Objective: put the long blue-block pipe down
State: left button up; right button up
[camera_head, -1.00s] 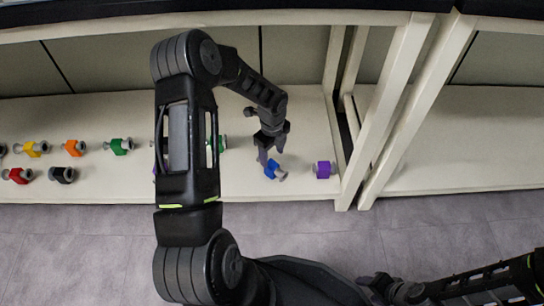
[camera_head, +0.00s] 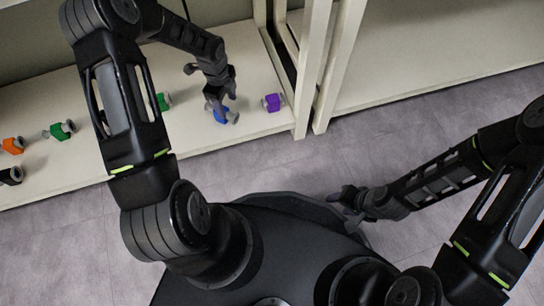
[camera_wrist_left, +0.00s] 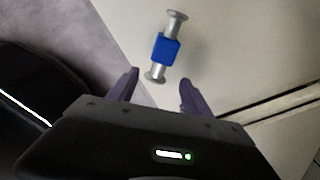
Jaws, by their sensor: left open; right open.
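The blue-block pipe (camera_head: 222,115) lies on the low cream shelf (camera_head: 262,60), partly hidden by my left gripper (camera_head: 215,104) in the head view. In the left wrist view the blue-block pipe (camera_wrist_left: 167,48) shows a blue block in the middle with grey flanged ends. The pipe's near end is close to the fingertips. My right gripper (camera_head: 345,195) is over the dark edge of my base, away from the shelf, open and empty.
A purple-block pipe (camera_head: 273,102) lies right of the blue one, near the shelf's upright post (camera_head: 308,80). Green (camera_head: 62,130), orange (camera_head: 13,145) and black (camera_head: 10,176) block pipes lie further left. Another green one (camera_head: 163,101) is partly behind my left arm. Grey floor lies in front.

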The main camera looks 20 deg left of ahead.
pick_arm(q)
jog(key=s+d+f+n+h, duration=0.1)
jog(key=s+d+f+n, duration=0.2)
jog(key=s+d+n, duration=0.5)
jog(key=s+d+f+n+t+h, duration=0.1)
jog(key=s+d+f+n+h, duration=0.1)
jog(key=s+d+n, duration=0.7)
jog(key=d+f+n, duration=0.1)
jog(key=d+n, duration=0.2)
jog(key=d, duration=0.4)
jog(key=shift+s+d+n, duration=0.3)
jog(key=shift+d+n, duration=0.05)
jog(key=shift+n, duration=0.05)
